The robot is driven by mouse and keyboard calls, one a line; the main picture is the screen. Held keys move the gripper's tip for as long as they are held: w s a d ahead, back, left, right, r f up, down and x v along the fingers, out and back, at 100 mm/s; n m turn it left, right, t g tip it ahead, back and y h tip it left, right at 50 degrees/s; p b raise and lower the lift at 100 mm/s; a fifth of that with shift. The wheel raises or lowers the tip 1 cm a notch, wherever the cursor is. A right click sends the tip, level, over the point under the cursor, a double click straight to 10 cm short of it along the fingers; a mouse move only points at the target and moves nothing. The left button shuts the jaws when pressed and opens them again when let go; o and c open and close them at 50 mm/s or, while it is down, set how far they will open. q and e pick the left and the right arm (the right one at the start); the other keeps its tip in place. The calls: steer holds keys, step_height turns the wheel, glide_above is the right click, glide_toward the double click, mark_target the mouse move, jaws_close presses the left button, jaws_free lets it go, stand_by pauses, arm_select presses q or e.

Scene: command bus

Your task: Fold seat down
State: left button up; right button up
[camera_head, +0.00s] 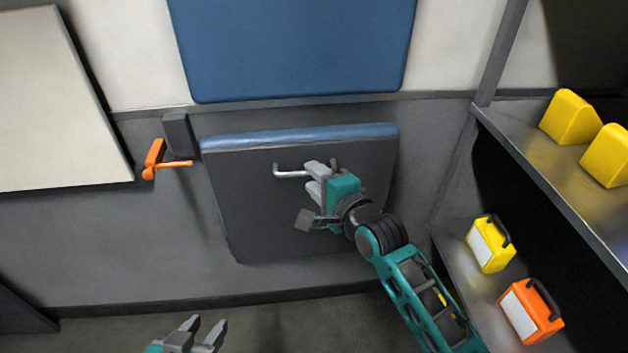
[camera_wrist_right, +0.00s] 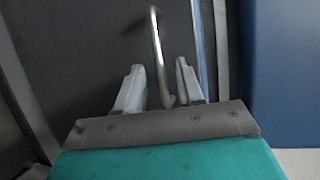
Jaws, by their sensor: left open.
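The seat (camera_head: 265,215) is a dark grey panel with a blue cushion edge on top, standing folded up against the wall below a blue backrest (camera_head: 295,50). A metal bar handle (camera_head: 290,174) runs across its upper face. My right gripper (camera_head: 314,176) is at the handle's right part and partly hides it. In the right wrist view the handle (camera_wrist_right: 157,45) passes between the two fingers (camera_wrist_right: 160,70), with gaps visible on both sides, so the gripper looks open around it. My left gripper (camera_head: 205,328) is open and empty, low in the head view, away from the seat.
An orange lever (camera_head: 155,158) on a dark bracket sticks out from the wall left of the seat. A shelf unit (camera_head: 545,175) at right holds yellow blocks (camera_head: 572,117), a yellow case (camera_head: 488,245) and an orange case (camera_head: 530,310). Floor before the seat is clear.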

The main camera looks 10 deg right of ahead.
steer(key=shift+w+a, duration=0.2)
steer(key=shift+w, duration=0.3)
steer(key=shift+f, duration=0.1)
jaws_close()
stand_by(1.1)
